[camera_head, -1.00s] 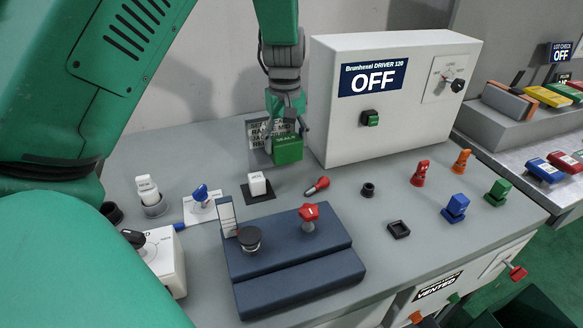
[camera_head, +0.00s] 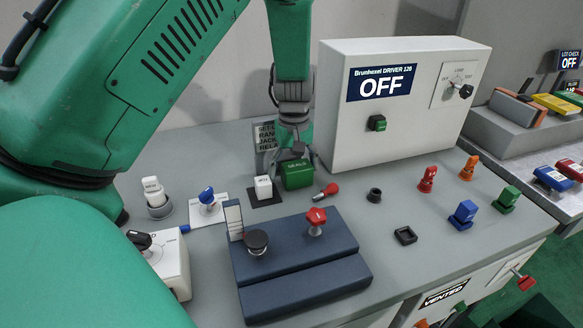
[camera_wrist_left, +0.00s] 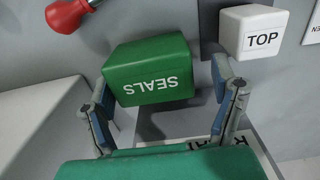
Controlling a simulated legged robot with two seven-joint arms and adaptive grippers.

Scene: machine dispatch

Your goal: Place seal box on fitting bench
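The seal box (camera_head: 297,174) is a green block that appears to rest upright on the grey fitting bench (camera_head: 350,245), right of the white block. It shows in the left wrist view (camera_wrist_left: 150,70) with "SEALS" on its face. My left gripper (camera_head: 295,152) is directly above it. In the left wrist view its fingers (camera_wrist_left: 160,85) are spread on both sides of the box, with a visible gap on the right; the left finger is close to or touching the box. My right gripper is not in view.
A white "TOP" block (camera_head: 263,186) on a black pad stands close left of the box. A red-tipped tool (camera_head: 327,191) lies to its right. The driver cabinet (camera_head: 400,130) stands behind right. A blue fixture (camera_head: 290,240) is in front.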

